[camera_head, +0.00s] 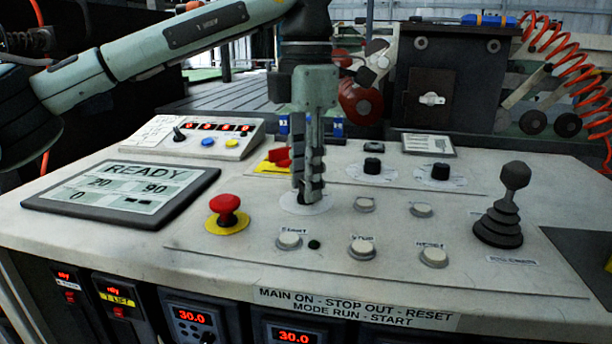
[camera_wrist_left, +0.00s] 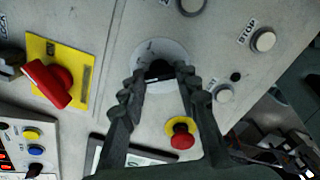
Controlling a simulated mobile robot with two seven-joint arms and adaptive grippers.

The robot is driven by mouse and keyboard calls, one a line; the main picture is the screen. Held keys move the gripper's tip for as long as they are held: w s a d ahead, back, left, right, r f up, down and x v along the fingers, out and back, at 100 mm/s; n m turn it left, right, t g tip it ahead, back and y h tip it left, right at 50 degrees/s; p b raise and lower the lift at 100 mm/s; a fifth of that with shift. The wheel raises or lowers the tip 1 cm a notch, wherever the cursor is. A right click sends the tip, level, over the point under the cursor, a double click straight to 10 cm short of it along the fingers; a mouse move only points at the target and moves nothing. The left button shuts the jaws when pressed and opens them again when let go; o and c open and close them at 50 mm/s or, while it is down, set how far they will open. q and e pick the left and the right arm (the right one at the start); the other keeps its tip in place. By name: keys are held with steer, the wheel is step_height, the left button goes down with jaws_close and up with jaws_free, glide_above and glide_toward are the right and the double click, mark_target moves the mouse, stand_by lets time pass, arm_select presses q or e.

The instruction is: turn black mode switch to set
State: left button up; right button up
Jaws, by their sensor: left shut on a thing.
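The black mode switch (camera_wrist_left: 160,70) stands on a round pale label plate (camera_wrist_left: 150,50) in the left wrist view. My left gripper (camera_wrist_left: 160,84) points down at it, with its two ridged fingers on either side of the knob, shut on it. In the head view the left gripper (camera_head: 308,194) stands upright over the round plate (camera_head: 304,208), and its fingers hide the knob. The lettering on the plate is too small to read, so the set mark and the switch's pointing cannot be told. My right gripper is in neither view.
A red emergency button (camera_head: 227,209) and a READY display (camera_head: 122,190) lie left of the gripper. A red switch on yellow (camera_head: 272,164) is close behind. Two other black knobs (camera_head: 373,166), white buttons (camera_head: 362,247) and a joystick (camera_head: 503,208) are to the right.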

arm_select(q)
steer(key=shift+n, duration=1)
steer(key=o, duration=1.2)
steer(key=shift+c, duration=0.2)
steer(key=shift+r, duration=0.15)
step_height(320, 180, up, 12)
